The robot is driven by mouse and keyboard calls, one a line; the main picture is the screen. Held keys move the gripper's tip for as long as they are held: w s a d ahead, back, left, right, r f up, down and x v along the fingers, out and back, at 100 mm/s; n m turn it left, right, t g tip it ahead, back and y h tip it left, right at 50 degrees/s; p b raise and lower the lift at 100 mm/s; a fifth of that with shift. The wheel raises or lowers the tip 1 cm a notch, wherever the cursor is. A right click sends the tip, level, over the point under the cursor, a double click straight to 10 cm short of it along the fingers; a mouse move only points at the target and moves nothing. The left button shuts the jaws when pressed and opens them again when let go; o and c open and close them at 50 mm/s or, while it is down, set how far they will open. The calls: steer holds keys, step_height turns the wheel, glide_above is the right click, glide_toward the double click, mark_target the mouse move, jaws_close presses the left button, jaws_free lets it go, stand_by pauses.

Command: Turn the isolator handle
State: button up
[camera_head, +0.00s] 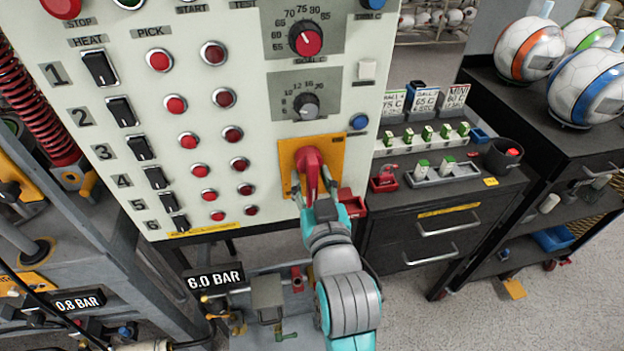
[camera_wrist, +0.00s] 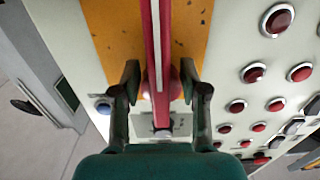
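The isolator handle (camera_head: 309,168) is a red lever on a yellow plate (camera_head: 335,148) at the lower right of the cream control panel. It points downward, leaning slightly right. My gripper (camera_head: 319,205) is at the lever's lower end in the head view and partly hides it. In the wrist view, the red handle (camera_wrist: 158,45) with a pale stripe runs down between my two dark fingers (camera_wrist: 160,80). The fingers stand apart on either side of it, with narrow gaps visible. A rounded red part shows behind the handle.
Rows of red buttons (camera_head: 205,170) and black switches (camera_head: 120,110) fill the panel left of the handle. A small red bin (camera_head: 352,204) sits just right of my gripper. A dark drawer cabinet (camera_head: 425,240) stands to the right. A pale bench with fittings (camera_head: 268,298) lies below.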

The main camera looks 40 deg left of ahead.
jaws_close()
steer(key=n, duration=0.6)
steer(key=w+d+r+n, duration=0.1)
steer(key=n, duration=0.4)
steer(key=w+r+n, duration=0.1)
steer(key=n, duration=0.5)
steer(key=shift+d+r+n, duration=0.2)
steer(key=shift+d+n, duration=0.1)
steer(key=shift+d, duration=0.05)
stand_by(0.5)
steer(key=shift+o, duration=0.3)
jaws_free()
